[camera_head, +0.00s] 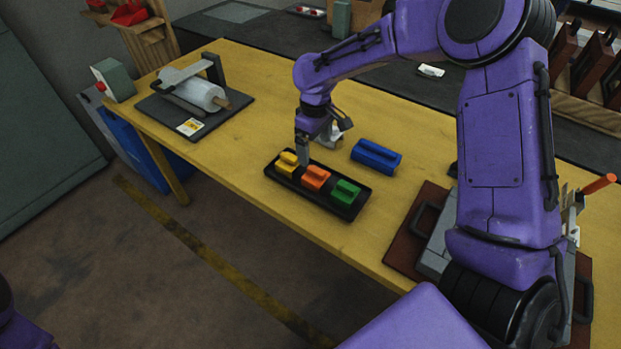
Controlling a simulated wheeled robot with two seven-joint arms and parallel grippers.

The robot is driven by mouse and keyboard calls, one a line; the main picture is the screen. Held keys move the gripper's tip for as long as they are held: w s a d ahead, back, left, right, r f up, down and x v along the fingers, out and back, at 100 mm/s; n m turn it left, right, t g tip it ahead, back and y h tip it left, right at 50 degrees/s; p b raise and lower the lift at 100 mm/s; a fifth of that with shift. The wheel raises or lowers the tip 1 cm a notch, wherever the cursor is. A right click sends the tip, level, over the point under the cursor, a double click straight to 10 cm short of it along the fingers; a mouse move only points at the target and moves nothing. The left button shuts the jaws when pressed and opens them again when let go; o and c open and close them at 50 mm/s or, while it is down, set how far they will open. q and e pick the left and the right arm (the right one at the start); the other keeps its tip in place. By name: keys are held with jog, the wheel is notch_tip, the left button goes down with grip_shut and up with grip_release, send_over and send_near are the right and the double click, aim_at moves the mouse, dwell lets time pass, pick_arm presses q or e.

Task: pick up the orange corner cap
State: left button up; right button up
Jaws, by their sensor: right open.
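The orange corner cap (316,177) sits in a black tray (352,212) on the yellow table, between a yellow cap (288,163) and a green cap (345,191). My right gripper (304,160) is open and points down at the tray's back edge, close to the yellow and orange caps. I cannot tell whether its fingers touch anything. A purple part of my left arm (18,330) shows at the lower left corner; the left gripper is out of view.
A blue block (376,156) lies right of the tray. A roll holder (196,93) on a black board stands at the table's left. A brown board (413,235) with a grey fixture lies at the right, partly behind my arm. The table is clear between roll holder and tray.

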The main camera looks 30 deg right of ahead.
aim_at(312, 168)
jog(key=f, duration=0.2)
jog(key=f+p, duration=0.1)
jog(key=f, duration=0.5)
jog(key=shift+s+a+f+p, duration=0.1)
jog(key=shift+a+f+p, duration=0.05)
jog(key=shift+a+p, duration=0.2)
jog(key=shift+d+f, duration=0.1)
jog(key=shift+f, duration=0.45)
jog(key=c, duration=1.1)
